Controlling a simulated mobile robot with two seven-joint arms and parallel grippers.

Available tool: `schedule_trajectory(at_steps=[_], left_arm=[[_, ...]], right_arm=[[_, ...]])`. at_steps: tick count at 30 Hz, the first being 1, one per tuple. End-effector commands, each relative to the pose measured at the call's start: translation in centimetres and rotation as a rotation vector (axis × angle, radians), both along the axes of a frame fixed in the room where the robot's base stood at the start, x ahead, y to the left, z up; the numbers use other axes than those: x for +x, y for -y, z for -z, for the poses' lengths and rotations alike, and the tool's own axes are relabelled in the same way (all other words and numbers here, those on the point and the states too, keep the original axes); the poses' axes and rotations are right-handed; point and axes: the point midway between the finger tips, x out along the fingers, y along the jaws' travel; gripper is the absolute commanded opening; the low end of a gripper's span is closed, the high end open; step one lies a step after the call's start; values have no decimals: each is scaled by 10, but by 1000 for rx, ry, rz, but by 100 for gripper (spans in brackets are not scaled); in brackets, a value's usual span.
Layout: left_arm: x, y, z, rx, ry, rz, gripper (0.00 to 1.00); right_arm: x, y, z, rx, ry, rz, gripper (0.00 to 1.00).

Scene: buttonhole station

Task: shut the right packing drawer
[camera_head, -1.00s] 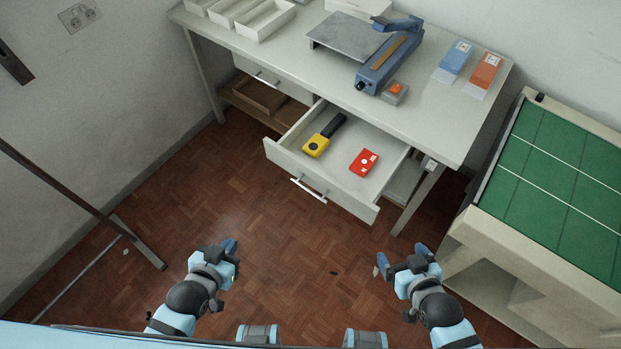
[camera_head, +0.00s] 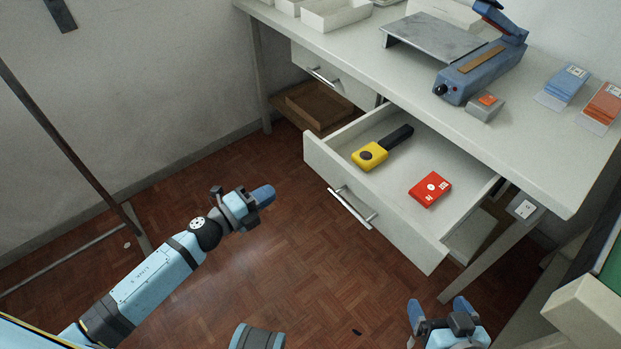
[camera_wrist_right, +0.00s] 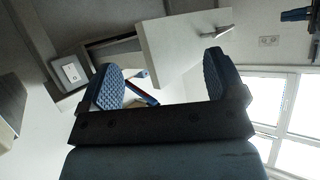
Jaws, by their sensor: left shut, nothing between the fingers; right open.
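The right packing drawer (camera_head: 385,215) is pulled out from under the white table, its front facing me with a bar handle (camera_head: 350,208). Inside lie a yellow-and-black tool (camera_head: 372,154) and a red box (camera_head: 430,189). In the right wrist view the drawer front (camera_wrist_right: 180,45) and its handle (camera_wrist_right: 205,33) show beyond the fingers. My left gripper (camera_head: 264,194) is shut and empty, left of the drawer front and apart from it. My right gripper (camera_head: 438,310) is open and empty, in front of the drawer's right end, not touching it.
The left drawer (camera_head: 333,77) is beside it, with a brown tray (camera_head: 318,106) on a shelf below. A blue sealer (camera_head: 480,72) and card stacks (camera_head: 562,86) are on the table (camera_head: 400,92). A green-topped unit (camera_head: 590,310) stands at the right. Floor before the drawer is clear.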

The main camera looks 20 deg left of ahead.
Motion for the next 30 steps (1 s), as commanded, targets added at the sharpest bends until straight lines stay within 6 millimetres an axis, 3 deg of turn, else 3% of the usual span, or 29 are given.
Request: schedule_trajectory(at_steps=[8, 21, 30], left_arm=[[26, 18, 0, 12, 11, 9, 0], [97, 70, 0, 9, 9, 6, 0], [114, 82, 1, 10, 6, 5, 0]], right_arm=[[0, 0, 0, 3, 2, -1, 89], [1, -1, 1, 11, 10, -2, 89], [1, -2, 0, 15, 15, -2, 89]])
